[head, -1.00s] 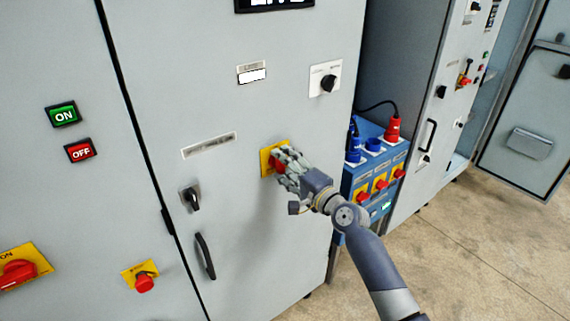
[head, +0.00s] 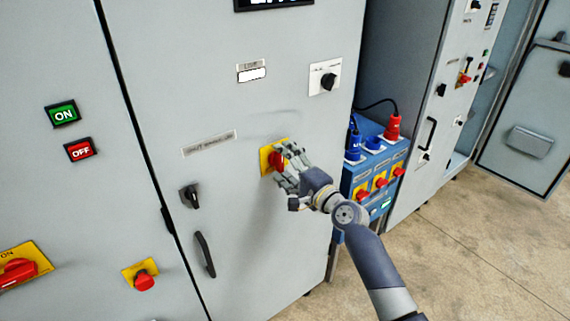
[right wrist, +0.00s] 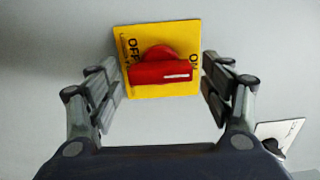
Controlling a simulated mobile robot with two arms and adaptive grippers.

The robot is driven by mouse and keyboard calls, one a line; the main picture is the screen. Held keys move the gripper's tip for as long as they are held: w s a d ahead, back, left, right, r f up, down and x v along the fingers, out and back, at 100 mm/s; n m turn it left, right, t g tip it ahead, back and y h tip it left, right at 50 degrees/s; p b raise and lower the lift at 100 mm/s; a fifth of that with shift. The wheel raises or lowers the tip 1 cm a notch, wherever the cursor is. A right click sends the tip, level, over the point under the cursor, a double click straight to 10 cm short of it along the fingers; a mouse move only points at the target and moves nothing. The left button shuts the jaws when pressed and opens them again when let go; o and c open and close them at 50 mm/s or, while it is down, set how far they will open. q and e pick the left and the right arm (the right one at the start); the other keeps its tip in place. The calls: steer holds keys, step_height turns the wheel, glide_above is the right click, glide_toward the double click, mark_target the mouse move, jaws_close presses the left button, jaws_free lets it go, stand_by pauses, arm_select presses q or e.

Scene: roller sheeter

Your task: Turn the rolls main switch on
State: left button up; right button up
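The main switch is a red rotary handle (head: 277,160) on a yellow plate (head: 266,161), on the grey cabinet door. In the right wrist view the handle (right wrist: 160,73) lies nearly level. Its white mark points right, toward the plate edge printed ON; OFF is printed at the upper left of the plate (right wrist: 127,85). My right gripper (head: 285,166) is in front of the switch. In the right wrist view its fingers (right wrist: 162,88) are spread wide, one on each side of the plate, with nothing between them held. My left gripper is not in view.
A black selector (head: 328,82) on a white plate sits above right. A black door handle (head: 204,255) and key switch (head: 190,197) are lower left. A blue socket box (head: 350,187) stands right of the cabinet. Open floor lies at the right.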

steer(key=v, duration=1.2)
stand_by(0.6)
